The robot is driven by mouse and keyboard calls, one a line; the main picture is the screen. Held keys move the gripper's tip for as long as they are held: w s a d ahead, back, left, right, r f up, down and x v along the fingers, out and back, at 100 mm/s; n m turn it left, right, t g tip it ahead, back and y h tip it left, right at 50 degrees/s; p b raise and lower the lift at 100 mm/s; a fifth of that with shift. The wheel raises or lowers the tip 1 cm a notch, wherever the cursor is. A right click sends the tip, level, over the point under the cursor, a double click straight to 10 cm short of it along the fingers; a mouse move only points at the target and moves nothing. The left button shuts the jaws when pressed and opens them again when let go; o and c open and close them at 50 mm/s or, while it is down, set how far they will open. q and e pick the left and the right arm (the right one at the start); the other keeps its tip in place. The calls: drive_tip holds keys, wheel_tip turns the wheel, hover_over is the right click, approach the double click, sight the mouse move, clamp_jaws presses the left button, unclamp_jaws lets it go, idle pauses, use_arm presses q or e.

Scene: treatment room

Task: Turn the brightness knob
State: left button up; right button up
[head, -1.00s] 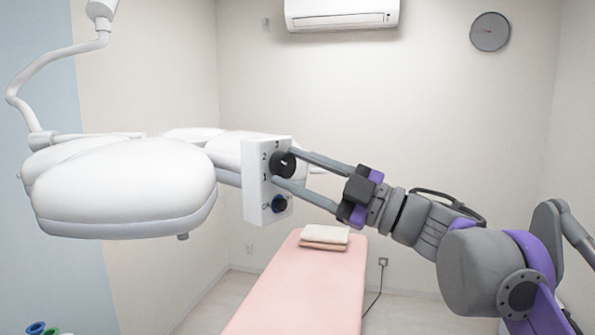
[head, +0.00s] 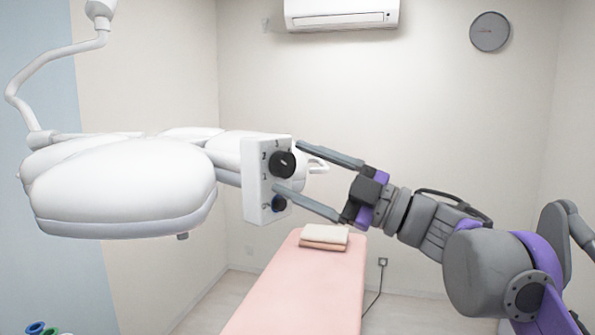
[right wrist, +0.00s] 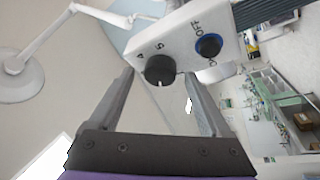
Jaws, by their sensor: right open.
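The black round brightness knob (head: 283,164) sits on the white control box (head: 256,190) at the end of the surgical lamp; numbers are printed around it. A blue-ringed switch (head: 279,203) is below the knob. My right gripper (head: 289,168) is open, with one finger above the knob and the other below it, near the switch. In the right wrist view the knob (right wrist: 160,70) shows between and just beyond the spread fingertips, with clear gaps on both sides; a pale mark shows on its lower edge. "OFF" is printed beside the switch (right wrist: 209,46). My left gripper is not in view.
The large white lamp head (head: 120,185) spreads left of the box, hung from a curved arm (head: 15,90). A pink treatment bed (head: 300,290) with folded towels (head: 324,236) stands below. The air to the right of the box, above the bed, is free apart from my arm.

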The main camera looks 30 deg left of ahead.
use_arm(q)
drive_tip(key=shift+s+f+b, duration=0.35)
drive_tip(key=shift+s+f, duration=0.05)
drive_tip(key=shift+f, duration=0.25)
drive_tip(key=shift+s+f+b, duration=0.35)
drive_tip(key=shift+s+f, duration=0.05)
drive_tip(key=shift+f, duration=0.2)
use_arm(e)
drive_tip(key=v, duration=1)
drive_tip(key=shift+d, duration=0.1)
